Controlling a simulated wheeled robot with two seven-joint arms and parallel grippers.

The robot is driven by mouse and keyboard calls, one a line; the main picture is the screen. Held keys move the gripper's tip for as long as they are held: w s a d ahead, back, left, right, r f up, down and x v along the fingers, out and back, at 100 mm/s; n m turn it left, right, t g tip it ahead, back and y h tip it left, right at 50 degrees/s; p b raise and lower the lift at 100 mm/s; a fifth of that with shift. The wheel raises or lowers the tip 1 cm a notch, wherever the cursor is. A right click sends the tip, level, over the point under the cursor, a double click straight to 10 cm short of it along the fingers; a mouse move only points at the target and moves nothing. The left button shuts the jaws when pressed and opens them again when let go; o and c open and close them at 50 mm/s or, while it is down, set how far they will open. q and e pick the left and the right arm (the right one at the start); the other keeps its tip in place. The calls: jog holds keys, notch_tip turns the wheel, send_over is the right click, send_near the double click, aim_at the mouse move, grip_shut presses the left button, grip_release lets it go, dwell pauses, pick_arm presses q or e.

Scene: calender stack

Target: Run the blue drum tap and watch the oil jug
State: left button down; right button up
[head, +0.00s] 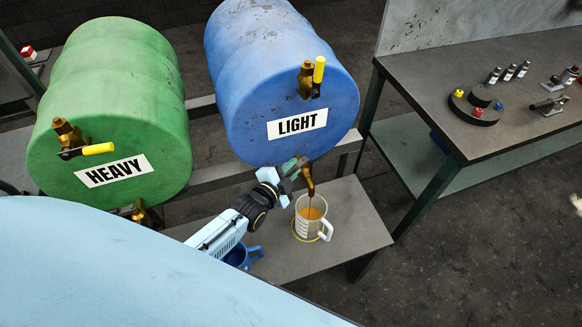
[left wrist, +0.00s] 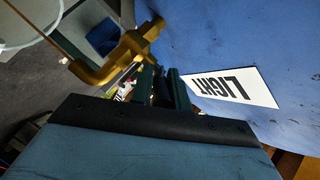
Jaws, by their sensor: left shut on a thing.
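The blue drum (head: 275,75) lies on its side and bears a LIGHT label. Its brass tap (head: 309,180) is low on the front face, and it also shows in the left wrist view (left wrist: 118,55). My left gripper (head: 292,169) is shut at this tap; its fingers hide the part they hold. A thin stream of amber oil runs from the spout into the clear oil jug (head: 312,213), which stands upright below with its handle to the right. Amber oil shows inside the jug; the exact level is hard to read. My right gripper is not in view.
A green drum (head: 105,110) marked HEAVY lies at left. The jug stands on a grey shelf (head: 350,235), with a blue vessel (head: 243,257) near my left forearm. A workbench (head: 440,95) with small parts stands at right. Open floor lies at lower right.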

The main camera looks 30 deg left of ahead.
pick_arm(q)
jog(key=shift+w+r, duration=0.25)
jog(key=shift+r, duration=0.1)
jog(key=c, duration=1.4)
grip_release()
jog(key=shift+s, duration=0.1)
jog(key=shift+c, duration=0.2)
jog(key=shift+o, duration=0.3)
jog(key=shift+f, duration=0.25)
jog(key=shift+s, duration=0.45)
jog(key=v, duration=1.2)
jog(key=shift+s+p, duration=0.2)
jog(key=shift+p, duration=0.1)
